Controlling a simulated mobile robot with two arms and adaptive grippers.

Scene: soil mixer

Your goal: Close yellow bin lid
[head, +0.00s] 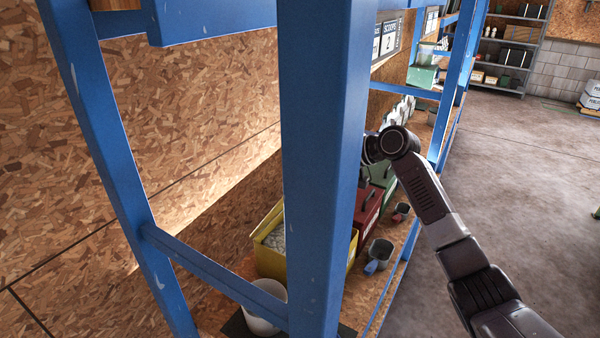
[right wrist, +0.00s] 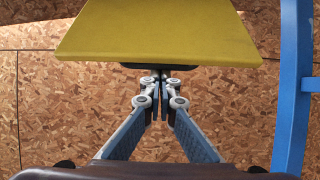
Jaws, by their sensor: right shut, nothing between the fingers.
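The yellow bin (head: 272,262) stands on the shelf, partly hidden behind a blue post, with its top open and grey contents showing. In the right wrist view a yellow panel, which looks like the bin's lid (right wrist: 160,30), fills the top of the picture. A dark handle-like part (right wrist: 185,67) shows under its near edge. My right gripper (right wrist: 160,78) is shut and empty, its fingertips just below that edge. I cannot tell whether they touch it. In the head view the right arm reaches over the shelf and its gripper is hidden. My left gripper is not in view.
Blue rack posts (head: 325,150) stand close in front of the bin. A red bin (head: 368,212) and a green bin (head: 384,178) are beyond it. A grey scoop (head: 379,254) and a white bucket (head: 262,318) are nearby.

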